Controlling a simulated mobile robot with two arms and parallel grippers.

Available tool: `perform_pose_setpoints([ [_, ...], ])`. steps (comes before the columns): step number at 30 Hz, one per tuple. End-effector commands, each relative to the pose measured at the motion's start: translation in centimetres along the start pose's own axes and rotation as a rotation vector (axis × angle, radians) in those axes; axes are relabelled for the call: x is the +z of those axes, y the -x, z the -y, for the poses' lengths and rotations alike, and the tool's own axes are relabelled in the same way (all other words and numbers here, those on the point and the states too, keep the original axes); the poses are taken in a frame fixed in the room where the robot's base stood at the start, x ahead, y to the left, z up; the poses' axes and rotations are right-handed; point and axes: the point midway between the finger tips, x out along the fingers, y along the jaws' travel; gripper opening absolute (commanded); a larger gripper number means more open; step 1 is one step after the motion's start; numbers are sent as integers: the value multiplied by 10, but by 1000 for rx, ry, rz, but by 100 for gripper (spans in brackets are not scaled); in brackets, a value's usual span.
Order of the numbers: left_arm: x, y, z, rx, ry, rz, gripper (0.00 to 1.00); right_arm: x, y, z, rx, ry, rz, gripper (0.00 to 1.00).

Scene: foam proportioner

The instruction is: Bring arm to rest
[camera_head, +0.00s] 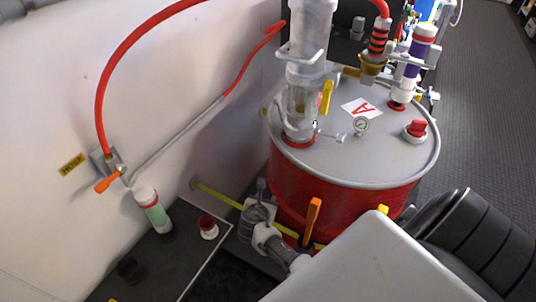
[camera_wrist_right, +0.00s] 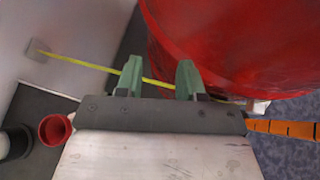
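My right gripper (camera_wrist_right: 158,75) shows in the right wrist view with its two green fingers apart and nothing between them. Behind the fingers are a yellow strip (camera_wrist_right: 92,65) and the side of the red drum (camera_wrist_right: 230,45). I cannot tell the distance from the fingers to the drum. In the head view, a grey part of my right arm (camera_head: 375,268) fills the lower right, and the fingertips cannot be made out. My left gripper is not in view.
The red drum (camera_head: 290,190) has a grey lid with a gauge (camera_head: 361,125) and pipes. An orange handle (camera_head: 312,222) stands in front. A green-and-white bottle (camera_head: 154,212) and a red cup (camera_head: 208,227) stand on a dark surface at left. Grey floor (camera_head: 485,95) is clear at right.

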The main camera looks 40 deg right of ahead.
Motion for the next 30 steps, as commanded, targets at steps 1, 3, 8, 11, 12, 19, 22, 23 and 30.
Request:
perform_pose_setpoints([
  [1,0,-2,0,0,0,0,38,-5,-1,1,2,-9,-9,38],
  [3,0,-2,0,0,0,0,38,-9,-2,2,4,-19,-18,38],
  [8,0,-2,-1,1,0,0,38,-13,-2,3,6,-29,-26,38],
  [11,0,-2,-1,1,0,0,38,-13,-2,3,6,-29,-27,38],
  [12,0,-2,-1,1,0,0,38,-13,-2,3,6,-29,-27,38],
  [19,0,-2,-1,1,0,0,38,-12,-2,3,6,-29,-26,38],
  [22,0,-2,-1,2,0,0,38,-13,-2,3,5,-29,-27,38],
  [23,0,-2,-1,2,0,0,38,-14,-2,4,6,-31,-29,38],
  [30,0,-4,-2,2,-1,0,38,-97,0,37,-3,-245,-233,38],
])
